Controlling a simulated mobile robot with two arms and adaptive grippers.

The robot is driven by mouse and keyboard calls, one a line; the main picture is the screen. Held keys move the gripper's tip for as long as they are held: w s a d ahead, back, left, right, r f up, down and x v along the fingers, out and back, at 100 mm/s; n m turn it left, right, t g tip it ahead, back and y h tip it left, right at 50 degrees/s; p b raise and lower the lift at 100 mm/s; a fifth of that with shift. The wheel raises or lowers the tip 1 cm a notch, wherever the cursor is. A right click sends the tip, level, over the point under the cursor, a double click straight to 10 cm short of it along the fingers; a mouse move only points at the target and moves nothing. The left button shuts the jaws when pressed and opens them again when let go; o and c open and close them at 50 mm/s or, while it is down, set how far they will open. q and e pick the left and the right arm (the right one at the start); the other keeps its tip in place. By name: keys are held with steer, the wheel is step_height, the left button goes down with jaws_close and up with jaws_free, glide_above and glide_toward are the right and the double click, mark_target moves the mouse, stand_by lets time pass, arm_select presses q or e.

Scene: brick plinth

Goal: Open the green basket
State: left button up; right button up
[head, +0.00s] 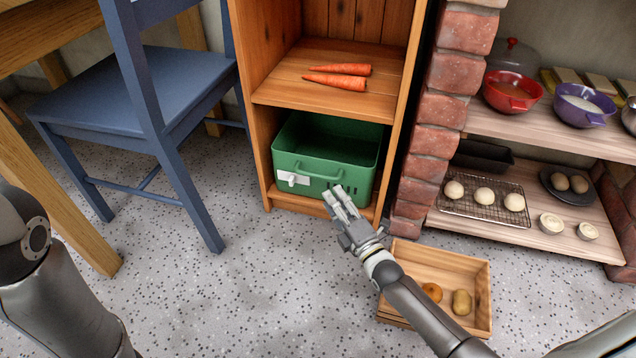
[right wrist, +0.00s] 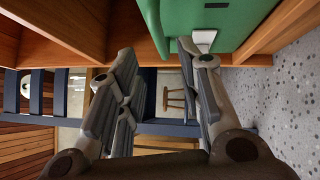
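The green basket (head: 345,165) stands in the lowest compartment of a wooden cabinet (head: 275,95). It looks open at the top, with a handle and a white tag (head: 292,179) on its front. My right gripper (head: 338,196) is just in front of the basket's lower front, right of the tag. In the right wrist view, the fingers of my right gripper (right wrist: 160,60) are spread with nothing between them. The green basket (right wrist: 225,20) and the white tag (right wrist: 205,37) are close by the right finger's tip; I cannot tell if they touch. My left gripper is out of view.
Two carrots (head: 341,77) lie on the shelf above. A blue chair (head: 150,90) stands to the left. A brick pillar (head: 440,125) borders the cabinet on the right. A wooden crate (head: 440,262) with produce sits on the floor under my right arm. Floor left of it is clear.

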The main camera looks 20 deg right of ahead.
steer(key=b+x, duration=0.4)
steer(key=x, duration=0.4)
steer(key=shift+w, duration=0.1)
steer(key=shift+c, duration=0.2)
jaws_close()
